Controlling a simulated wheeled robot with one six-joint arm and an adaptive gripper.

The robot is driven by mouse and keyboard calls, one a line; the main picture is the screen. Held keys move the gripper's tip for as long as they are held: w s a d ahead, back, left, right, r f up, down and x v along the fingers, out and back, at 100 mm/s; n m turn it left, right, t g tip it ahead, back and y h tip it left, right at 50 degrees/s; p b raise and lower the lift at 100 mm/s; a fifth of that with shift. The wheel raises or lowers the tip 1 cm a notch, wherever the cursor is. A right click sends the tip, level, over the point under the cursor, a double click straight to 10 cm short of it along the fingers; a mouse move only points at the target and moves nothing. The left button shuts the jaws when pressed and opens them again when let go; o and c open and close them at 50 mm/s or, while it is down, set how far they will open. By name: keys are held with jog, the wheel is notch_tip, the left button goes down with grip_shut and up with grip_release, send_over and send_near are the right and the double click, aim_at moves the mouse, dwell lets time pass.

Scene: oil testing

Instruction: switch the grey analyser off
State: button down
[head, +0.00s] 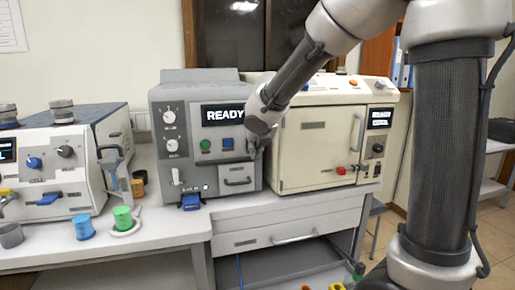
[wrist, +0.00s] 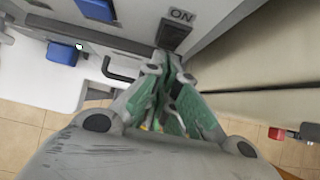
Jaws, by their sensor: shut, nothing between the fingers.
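The grey analyser (head: 207,167) stands in the middle of the head view, its display (head: 222,115) reading READY. In the wrist view, a dark rocker switch (wrist: 175,35) sits on its front under an ON label (wrist: 181,14). My gripper (head: 253,152) is at the right edge of the analyser's front and hides the switch in the head view. In the wrist view my gripper (wrist: 169,58) is shut and empty, its fingertips at the lower end of the switch. I cannot tell whether they touch it.
A cream machine (head: 318,145) stands close on the right, with a red knob (head: 341,170). A drawer handle (head: 238,182) and a blue tab (head: 191,202) are low on the grey analyser's front. A white instrument (head: 48,175) and small cups stand on the left bench.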

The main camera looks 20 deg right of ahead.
jog(key=shift+w, duration=0.3)
jog(key=shift+w+f, duration=0.15)
jog(key=shift+w, duration=0.1)
jog(key=shift+w+r, duration=0.1)
jog(key=shift+r, duration=0.8)
